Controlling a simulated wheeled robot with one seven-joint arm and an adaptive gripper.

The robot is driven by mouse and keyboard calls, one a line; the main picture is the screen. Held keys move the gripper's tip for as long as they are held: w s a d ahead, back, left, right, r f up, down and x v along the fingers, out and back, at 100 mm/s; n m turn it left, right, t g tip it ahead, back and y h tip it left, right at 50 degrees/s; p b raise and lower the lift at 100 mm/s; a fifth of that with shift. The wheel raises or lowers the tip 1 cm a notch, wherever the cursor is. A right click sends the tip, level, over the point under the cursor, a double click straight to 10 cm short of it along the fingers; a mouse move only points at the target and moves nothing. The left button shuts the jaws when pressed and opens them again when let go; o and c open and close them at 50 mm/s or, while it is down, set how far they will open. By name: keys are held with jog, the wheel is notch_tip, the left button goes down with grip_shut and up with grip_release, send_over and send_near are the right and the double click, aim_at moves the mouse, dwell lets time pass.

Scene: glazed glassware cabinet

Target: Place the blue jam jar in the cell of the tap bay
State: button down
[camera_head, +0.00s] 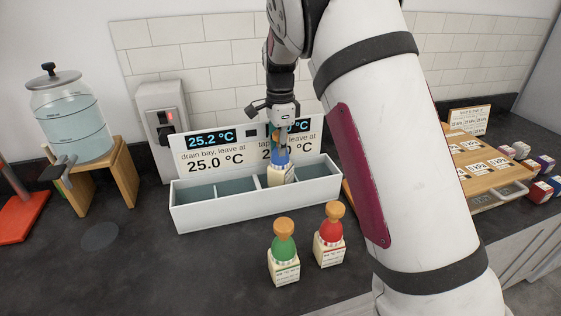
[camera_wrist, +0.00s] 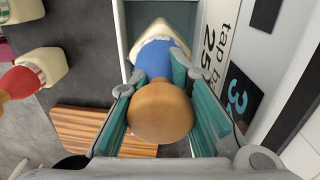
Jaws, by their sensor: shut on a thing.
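The blue jam jar (camera_head: 281,175) has a cream body, a blue collar and a wooden stopper. My gripper (camera_head: 280,150) is shut on it from above, and hides part of its top. In the wrist view the jar (camera_wrist: 158,55) sits between the teal finger pads of my gripper (camera_wrist: 162,95), its round stopper towards the camera. The jar is at the white divided trough (camera_head: 225,211), over its right half, below the partly hidden tap bay sign (camera_head: 268,151). Whether its base touches the cell floor cannot be told.
A green jar (camera_head: 284,263) and a red jar (camera_head: 329,243) stand on the dark counter in front of the trough. A glass dispenser (camera_head: 70,120) on a wooden stand is at left. A wooden board (camera_head: 470,150) with labels lies at right.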

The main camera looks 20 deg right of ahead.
aim_at(280, 162)
jog(key=shift+f+p, duration=0.3)
jog(key=shift+f, duration=2.1)
jog(key=c, duration=1.5)
grip_release()
jog(key=shift+o, duration=0.2)
